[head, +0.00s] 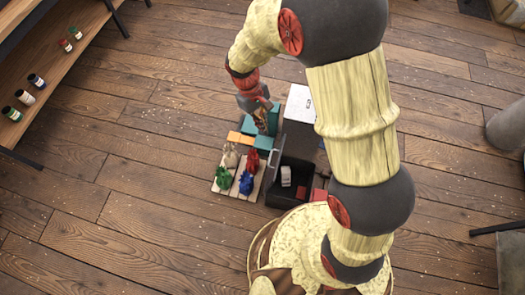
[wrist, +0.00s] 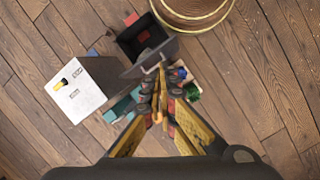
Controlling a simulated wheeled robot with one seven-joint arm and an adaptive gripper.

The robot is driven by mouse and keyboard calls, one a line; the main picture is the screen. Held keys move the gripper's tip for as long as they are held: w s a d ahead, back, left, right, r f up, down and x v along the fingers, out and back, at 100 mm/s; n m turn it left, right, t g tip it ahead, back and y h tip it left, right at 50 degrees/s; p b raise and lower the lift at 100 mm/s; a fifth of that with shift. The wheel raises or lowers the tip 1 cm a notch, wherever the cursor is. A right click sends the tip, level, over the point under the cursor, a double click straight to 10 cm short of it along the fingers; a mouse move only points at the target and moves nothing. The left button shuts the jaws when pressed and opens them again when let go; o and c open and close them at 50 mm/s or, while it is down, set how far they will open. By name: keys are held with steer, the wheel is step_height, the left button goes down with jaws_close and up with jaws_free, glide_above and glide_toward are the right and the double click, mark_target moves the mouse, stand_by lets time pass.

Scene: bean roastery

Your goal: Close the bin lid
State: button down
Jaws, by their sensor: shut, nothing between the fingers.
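The bin (head: 277,198) is a dark open box near my base, with a pale item and a red item inside. It also shows in the wrist view (wrist: 127,42). Its grey lid (head: 271,171) stands up, open, along the bin's left side in the head view. In the wrist view the lid (wrist: 140,66) lies just beyond my fingertips. My gripper (head: 264,128) is shut and empty, pointing down on the lid's outer side. In the wrist view its fingertips (wrist: 160,82) overlap the lid's edge; I cannot tell whether they touch it.
A pallet (head: 218,188) with green, blue, red and pale sacks stands left of the lid. Teal boxes (head: 263,143) and an orange box (head: 235,137) lie close by my gripper. A white-topped cabinet (head: 299,101) stands behind the bin. Open floor lies left.

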steer(key=w+a+f+n+h+p, duration=0.1)
steer(key=w+a+f+n, duration=0.1)
steer(key=f, duration=0.6)
steer(key=w+a+f+n+h+p, duration=0.1)
steer(key=w+a+f+n, duration=0.2)
steer(key=f, duration=0.4)
steer(key=w+a+f+n, duration=0.2)
steer(key=f, duration=0.6)
steer(key=s+d+f+b, duration=0.2)
steer(key=d+f, duration=0.5)
steer(key=f, duration=0.3)
steer(key=shift+s+t, duration=0.25)
steer(key=shift+t, duration=0.05)
steer(key=shift+d, duration=0.1)
